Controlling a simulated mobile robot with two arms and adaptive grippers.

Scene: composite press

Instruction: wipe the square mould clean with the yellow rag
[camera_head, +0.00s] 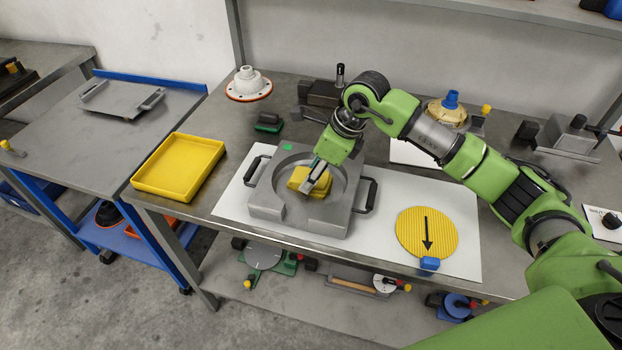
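The square mould (268,203) is a grey block with a round recess and a black handle on each side. It lies on a white sheet on the steel bench. The yellow rag (298,176) is bunched up inside the recess. My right gripper (309,187) comes down from above into the recess, and its fingers are closed on the rag. The gripper hides part of the rag and of the recess floor. I cannot tell how firmly the rag touches the mould. My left gripper is not in view.
A yellow tray (180,167) sits at the bench's left end. A yellow ribbed disc (425,233) with a black arrow lies right of the mould, a blue block (429,263) at its edge. A white flanged part (249,84) and several fixtures stand behind. A blue-framed cart (105,120) stands left.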

